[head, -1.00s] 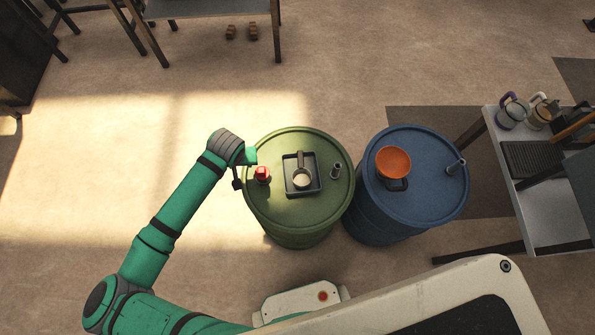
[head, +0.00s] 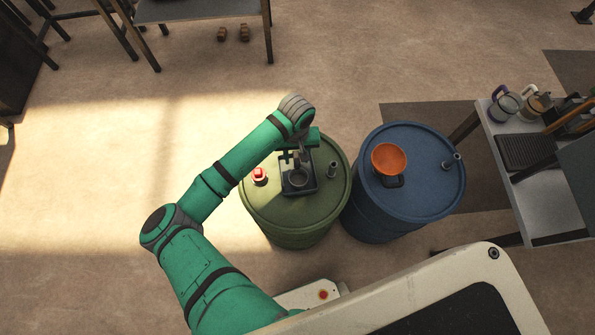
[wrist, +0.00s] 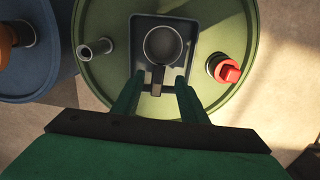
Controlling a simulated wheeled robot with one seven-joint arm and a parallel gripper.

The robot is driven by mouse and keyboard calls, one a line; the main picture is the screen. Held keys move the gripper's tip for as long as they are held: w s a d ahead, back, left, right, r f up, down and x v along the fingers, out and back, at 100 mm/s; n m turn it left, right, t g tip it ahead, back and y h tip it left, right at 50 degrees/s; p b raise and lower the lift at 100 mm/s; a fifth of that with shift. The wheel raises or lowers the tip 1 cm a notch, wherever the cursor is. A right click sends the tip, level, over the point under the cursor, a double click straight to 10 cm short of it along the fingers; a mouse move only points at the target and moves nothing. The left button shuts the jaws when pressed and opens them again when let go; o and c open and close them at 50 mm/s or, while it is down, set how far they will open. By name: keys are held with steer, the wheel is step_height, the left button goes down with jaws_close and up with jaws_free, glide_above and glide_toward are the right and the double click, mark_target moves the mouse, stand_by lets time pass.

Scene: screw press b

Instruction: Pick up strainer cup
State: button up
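The strainer cup (head: 299,178), a round grey cup with a dark straight handle, sits in a shallow dark tray (head: 313,190) on top of the green drum (head: 325,205). The wrist view shows the cup (wrist: 163,45) from above, its handle pointing toward my gripper. My gripper (wrist: 156,88) is open, with one finger on each side of the handle's end and gaps visible between them. In the head view my gripper (head: 297,157) is over the tray's far part, and my wrist partly hides the handle and tray.
A red-capped fitting (head: 259,174) and a grey pipe stub (head: 332,168) stand on the green drum beside the tray. A blue drum (head: 425,205) at the right holds an orange bowl (head: 389,158). A side table (head: 527,202) with jugs stands farther right.

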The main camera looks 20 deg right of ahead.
mark_target(297, 163)
steer(key=shift+w+d+f, duration=0.1)
steer(key=shift+f, duration=3.3)
jaws_close()
